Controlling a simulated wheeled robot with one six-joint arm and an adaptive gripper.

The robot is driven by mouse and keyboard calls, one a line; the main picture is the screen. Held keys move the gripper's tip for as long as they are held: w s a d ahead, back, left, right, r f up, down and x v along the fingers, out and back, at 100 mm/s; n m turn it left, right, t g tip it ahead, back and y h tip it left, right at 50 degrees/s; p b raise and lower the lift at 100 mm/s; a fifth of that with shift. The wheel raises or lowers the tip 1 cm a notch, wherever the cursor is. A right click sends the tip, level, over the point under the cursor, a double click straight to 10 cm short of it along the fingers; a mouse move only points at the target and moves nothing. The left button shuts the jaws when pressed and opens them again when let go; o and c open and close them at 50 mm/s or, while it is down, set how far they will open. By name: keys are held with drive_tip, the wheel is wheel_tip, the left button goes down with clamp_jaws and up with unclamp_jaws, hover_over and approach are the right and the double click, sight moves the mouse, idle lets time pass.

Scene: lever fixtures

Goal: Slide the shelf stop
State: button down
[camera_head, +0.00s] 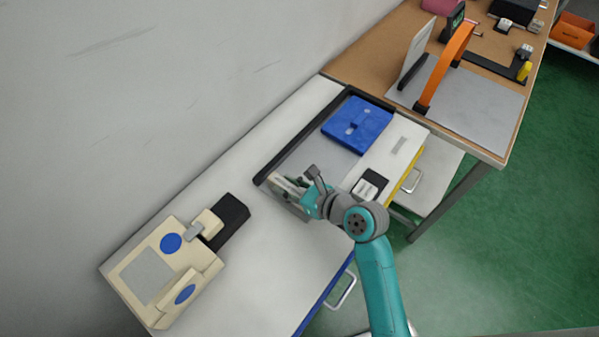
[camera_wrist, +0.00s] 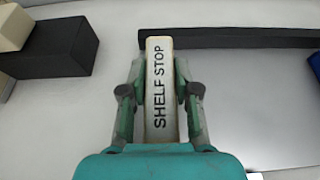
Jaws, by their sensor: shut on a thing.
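The shelf stop is a cream block with "SHELF STOP" in black letters; it shows upright in the middle of the wrist view (camera_wrist: 161,90). In the head view the shelf stop (camera_head: 288,187) is at the near left end of a grey plate with a black rim. My gripper (camera_wrist: 160,95) has one finger on each side of the block and is shut on it. In the head view my gripper (camera_head: 296,192) partly hides the block. A black rail (camera_wrist: 240,37) runs behind the block; whether they touch is unclear.
A blue block (camera_head: 358,124) sits at the far end of the grey plate (camera_head: 318,158). A cream fixture with blue discs (camera_head: 150,275) and a black block (camera_head: 229,217) stand to the left. A black-and-white label piece (camera_head: 370,186) lies right of my gripper. White tabletop (camera_head: 270,265) is clear in front.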

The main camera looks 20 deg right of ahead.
drive_tip(key=shift+s+a, duration=0.45)
drive_tip(key=shift+a, duration=0.2)
drive_tip(key=c, duration=0.8)
unclamp_jaws()
drive_tip(key=shift+a, duration=0.1)
drive_tip(key=shift+c, duration=0.2)
drive_tip(key=shift+s+d+r, duration=0.1)
drive_tip(key=shift+s+d, duration=0.15)
drive_tip(key=shift+d, duration=0.05)
drive_tip(key=v, duration=1.1)
drive_tip(key=shift+s+d, duration=0.1)
drive_tip(key=shift+s, duration=0.05)
